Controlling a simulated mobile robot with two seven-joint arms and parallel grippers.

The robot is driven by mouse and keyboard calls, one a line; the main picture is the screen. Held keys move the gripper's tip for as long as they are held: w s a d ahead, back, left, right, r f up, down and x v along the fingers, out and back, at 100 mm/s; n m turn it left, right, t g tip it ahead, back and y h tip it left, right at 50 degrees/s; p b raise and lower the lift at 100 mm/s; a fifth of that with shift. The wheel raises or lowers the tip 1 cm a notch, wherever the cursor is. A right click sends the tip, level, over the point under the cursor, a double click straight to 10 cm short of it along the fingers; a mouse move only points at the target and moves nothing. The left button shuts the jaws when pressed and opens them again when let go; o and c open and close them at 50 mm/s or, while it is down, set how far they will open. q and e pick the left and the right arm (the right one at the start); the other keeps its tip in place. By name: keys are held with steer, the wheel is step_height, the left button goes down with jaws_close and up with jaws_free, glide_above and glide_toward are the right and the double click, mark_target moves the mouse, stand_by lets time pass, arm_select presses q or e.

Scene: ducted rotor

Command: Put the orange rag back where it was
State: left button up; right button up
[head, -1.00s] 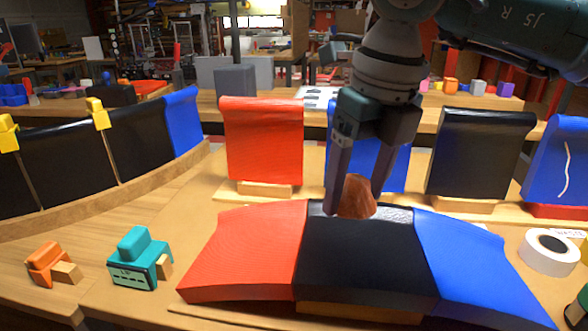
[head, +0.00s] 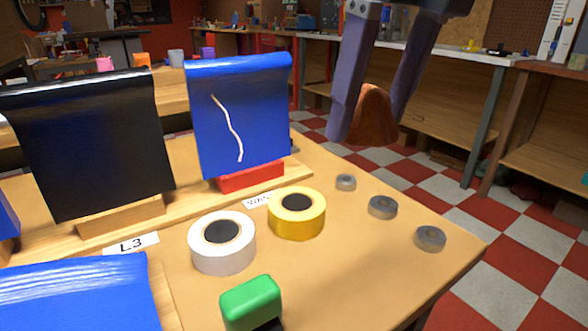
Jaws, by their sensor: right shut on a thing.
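My right gripper (head: 370,110) is in the upper right of the head view, shut on the orange rag (head: 375,113). The rag is a small brownish-orange folded piece between the two fingers. It hangs in the air, apart from the table (head: 375,275), and appears over or near its right edge. What is directly under it is hard to tell. My left gripper is not in view.
A blue panel with a white squiggle (head: 240,115) stands on a red block (head: 252,177), beside a black panel (head: 90,140). White tape (head: 196,258), yellow tape (head: 274,220), a green-topped block (head: 250,300) and grey discs (head: 383,207) lie on the table. Checkered floor (head: 500,235) lies beyond the edge.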

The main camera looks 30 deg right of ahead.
steer(key=b, duration=0.4)
glide_above(344, 282)
steer(key=s, duration=0.1)
steer(key=s+x, duration=0.1)
steer(key=x, duration=0.4)
steer(key=s+x, duration=0.1)
steer(key=x, duration=0.4)
steer(key=s+x, duration=0.1)
steer(key=x, duration=0.4)
steer(key=shift+s+d+f, duration=0.2)
steer(key=shift+f, duration=0.2)
steer(key=shift+s+b+x, duration=0.15)
steer(key=shift+s+x, duration=0.1)
steer(key=shift+x, duration=0.9)
steer(key=shift+s+b+x, duration=0.15)
steer(key=shift+s+x, duration=0.1)
steer(key=shift+x, duration=0.95)
steer(key=shift+f, duration=0.2)
steer(key=o, duration=1.4)
